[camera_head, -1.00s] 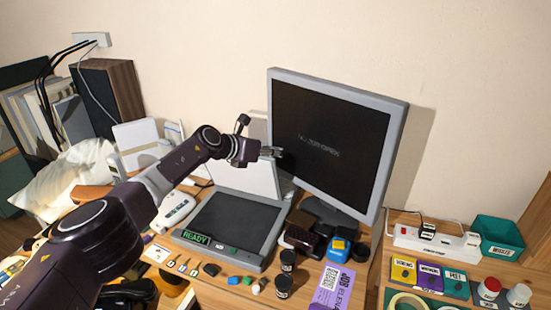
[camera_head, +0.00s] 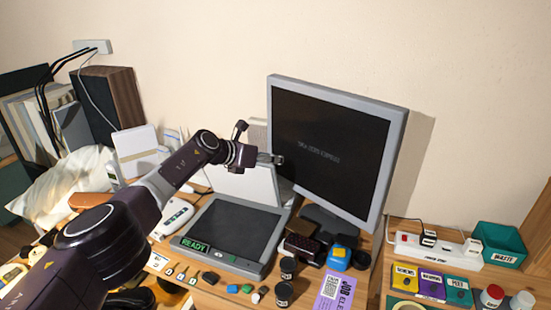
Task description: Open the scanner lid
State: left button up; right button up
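The scanner (camera_head: 226,231) sits on the desk with its dark glass bed exposed and a green READY label at its front left. Its pale lid (camera_head: 247,186) stands raised, upright or nearly so, along the back edge of the bed. My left gripper (camera_head: 272,159) is at the upper right part of the lid, close to the monitor's left edge. It hides part of the lid. I cannot tell whether it touches the lid, nor whether its fingers are open or shut. My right gripper is not in view.
A large monitor (camera_head: 333,150) stands right behind the scanner. Dark jars (camera_head: 284,293), a purple card (camera_head: 331,290) and small coloured blocks lie in front. A power strip (camera_head: 437,247) and a teal bin (camera_head: 499,243) are at right.

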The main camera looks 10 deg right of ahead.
pick_arm(q)
jog(key=shift+o, duration=0.6)
jog(key=shift+w+a+f, duration=0.1)
jog(key=shift+a, duration=0.05)
jog(key=shift+d, duration=0.3)
jog(key=v, duration=0.2)
jog(key=shift+s+a+r, duration=0.15)
jog(key=shift+s+r, duration=0.05)
jog(key=v, duration=0.9)
jog(key=shift+s+a, duration=0.15)
jog(key=shift+a, duration=0.1)
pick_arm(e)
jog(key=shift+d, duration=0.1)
pick_arm(q)
jog(key=shift+r, duration=0.1)
